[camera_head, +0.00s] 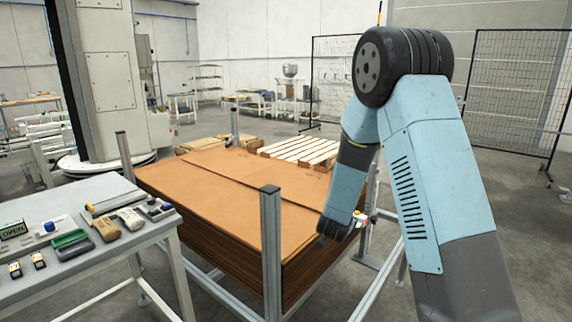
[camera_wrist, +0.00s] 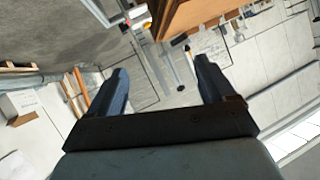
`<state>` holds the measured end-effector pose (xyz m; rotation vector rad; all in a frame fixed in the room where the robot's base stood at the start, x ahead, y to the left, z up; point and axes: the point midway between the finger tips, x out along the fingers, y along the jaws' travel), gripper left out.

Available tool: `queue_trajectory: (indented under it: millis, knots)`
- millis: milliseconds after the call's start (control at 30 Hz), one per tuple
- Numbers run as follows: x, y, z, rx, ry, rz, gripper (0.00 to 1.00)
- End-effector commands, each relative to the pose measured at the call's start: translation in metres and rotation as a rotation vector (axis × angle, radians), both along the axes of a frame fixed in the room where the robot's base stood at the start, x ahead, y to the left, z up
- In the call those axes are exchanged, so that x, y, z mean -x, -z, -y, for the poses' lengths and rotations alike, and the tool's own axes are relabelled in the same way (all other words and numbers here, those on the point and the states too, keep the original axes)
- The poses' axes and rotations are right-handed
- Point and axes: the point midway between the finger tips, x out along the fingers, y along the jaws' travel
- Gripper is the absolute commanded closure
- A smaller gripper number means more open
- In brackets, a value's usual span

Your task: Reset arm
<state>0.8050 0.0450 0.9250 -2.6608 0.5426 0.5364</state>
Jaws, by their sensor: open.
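My arm rises at the right of the head view, with a blue upper link, a dark elbow and a blue forearm bent down to the left. The forearm's low end hangs in front of the right side of the cardboard stack (camera_head: 215,190); the head view does not show the fingers clearly. In the wrist view my gripper (camera_wrist: 160,82) has its two fingers wide apart with nothing between them. The wrist picture is tilted. A brown cardboard edge (camera_wrist: 195,15) shows at its top, beyond the fingers. I cannot tell whether the forearm touches the stack's frame.
Metal posts (camera_head: 270,250) stand around the stack. Wooden pallets (camera_head: 300,150) lie behind the stack. Black mesh fences (camera_head: 515,90) stand at the back right. Floor at right is open.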

Motion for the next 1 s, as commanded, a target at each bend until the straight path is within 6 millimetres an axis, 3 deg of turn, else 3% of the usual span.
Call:
queue_trajectory:
  millis: [100,467,767,1000]
  knots:
    - [0.007,-0.033,-0.004,-0.04,-0.056,-0.025,0.17]
    - [0.053,-0.116,-0.014,-0.109,-0.232,-0.131,0.17]
    - [0.115,-0.173,-0.014,-0.108,-0.367,-0.229,0.17]
    - [0.177,-0.208,-0.008,-0.076,-0.455,-0.317,0.17]
